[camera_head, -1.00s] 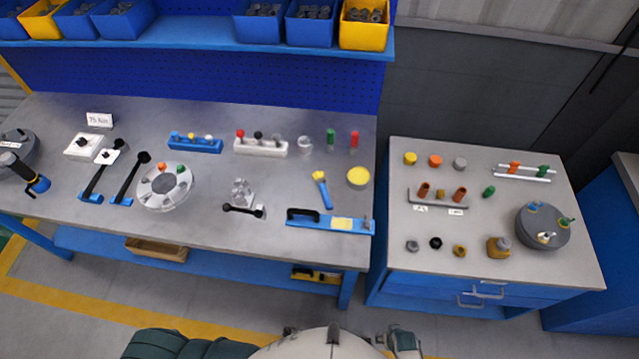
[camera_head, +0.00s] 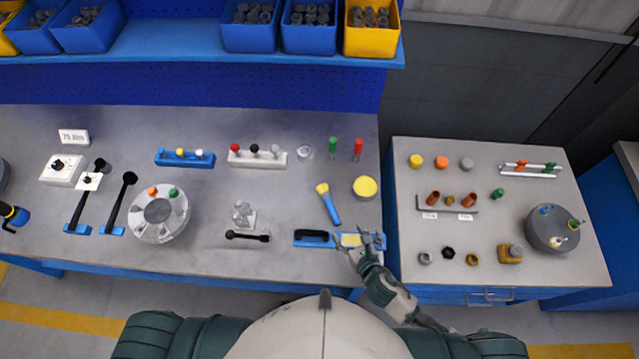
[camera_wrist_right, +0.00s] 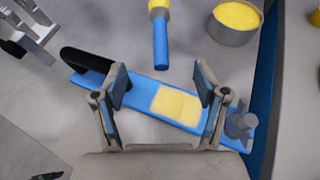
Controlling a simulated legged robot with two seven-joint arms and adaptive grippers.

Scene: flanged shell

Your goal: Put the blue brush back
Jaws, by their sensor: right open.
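The blue brush (camera_head: 328,204) has a blue handle and yellow bristles. It lies on the workbench in the head view, bristles toward the back, and also shows at the top of the right wrist view (camera_wrist_right: 160,35). A round tin with a yellow top (camera_head: 365,188) stands to its right. A blue tool with a black handle and a yellow pad (camera_head: 312,238) lies in front of the brush. My right gripper (camera_head: 359,241) is open and empty over the yellow pad end of this tool; in the wrist view its fingers (camera_wrist_right: 160,85) are spread apart. My left gripper is out of view.
A grey flanged disc (camera_head: 160,214) and black-handled levers are on the left of the bench (camera_head: 60,130). Green and red pegs (camera_head: 345,148) stand behind the brush. A second table (camera_head: 400,160) with small parts is at right, beyond a gap.

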